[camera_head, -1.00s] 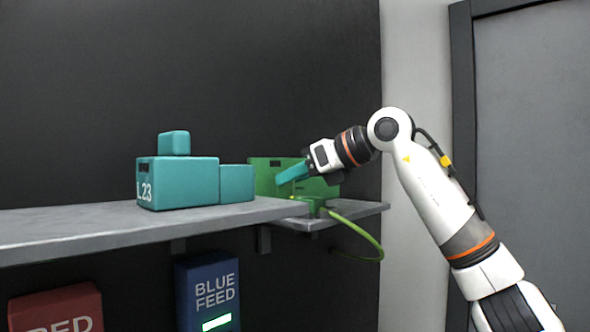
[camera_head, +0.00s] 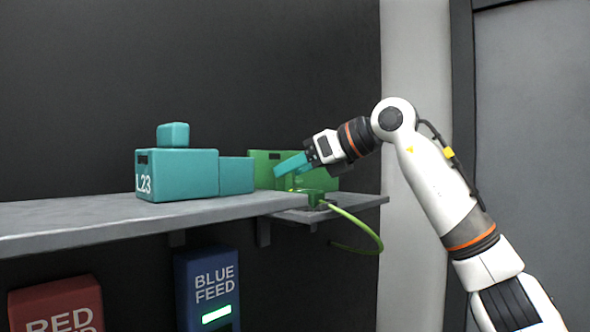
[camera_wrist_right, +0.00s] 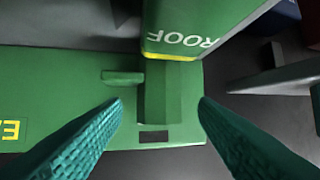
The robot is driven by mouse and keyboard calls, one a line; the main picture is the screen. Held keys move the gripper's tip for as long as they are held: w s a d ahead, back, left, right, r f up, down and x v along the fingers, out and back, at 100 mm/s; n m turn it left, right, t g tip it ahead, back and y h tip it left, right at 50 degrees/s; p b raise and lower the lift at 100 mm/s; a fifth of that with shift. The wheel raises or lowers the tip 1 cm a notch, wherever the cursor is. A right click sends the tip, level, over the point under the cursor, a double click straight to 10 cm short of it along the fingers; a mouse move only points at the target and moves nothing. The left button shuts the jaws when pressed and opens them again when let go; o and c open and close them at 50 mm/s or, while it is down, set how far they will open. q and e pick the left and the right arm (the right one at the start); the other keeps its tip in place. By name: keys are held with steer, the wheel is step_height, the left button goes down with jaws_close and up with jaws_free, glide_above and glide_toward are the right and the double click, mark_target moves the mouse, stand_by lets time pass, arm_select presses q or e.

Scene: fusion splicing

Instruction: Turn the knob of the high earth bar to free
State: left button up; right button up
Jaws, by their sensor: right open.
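A green earth bar panel (camera_head: 262,165) stands on the small shelf at the right end of the ledge. My right gripper (camera_head: 280,173) is in front of it, its teal fingers pointing down and left. In the right wrist view, the open fingers (camera_wrist_right: 162,100) are apart on either side of a raised green block (camera_wrist_right: 165,98) on the panel (camera_wrist_right: 60,95). A small green bar (camera_wrist_right: 122,77) sticks out left of that block. I cannot tell which part is the knob or where it points. Nothing is held. My left gripper is not in view.
A green box marked ROOF (camera_wrist_right: 185,30) is close beyond the fingers. A green cable (camera_head: 365,227) hangs from a small green block (camera_head: 315,198). Teal L23 boxes (camera_head: 185,175) stand left on the grey shelf (camera_head: 80,218); RED (camera_head: 58,308) and BLUE FEED (camera_head: 208,285) boxes hang below.

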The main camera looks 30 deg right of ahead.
steer(key=b+v, duration=0.2)
steer(key=v, duration=0.9)
steer(key=shift+s+d+b, duration=0.2)
steer(key=shift+s+b, duration=0.05)
steer(key=shift+b, duration=0.1)
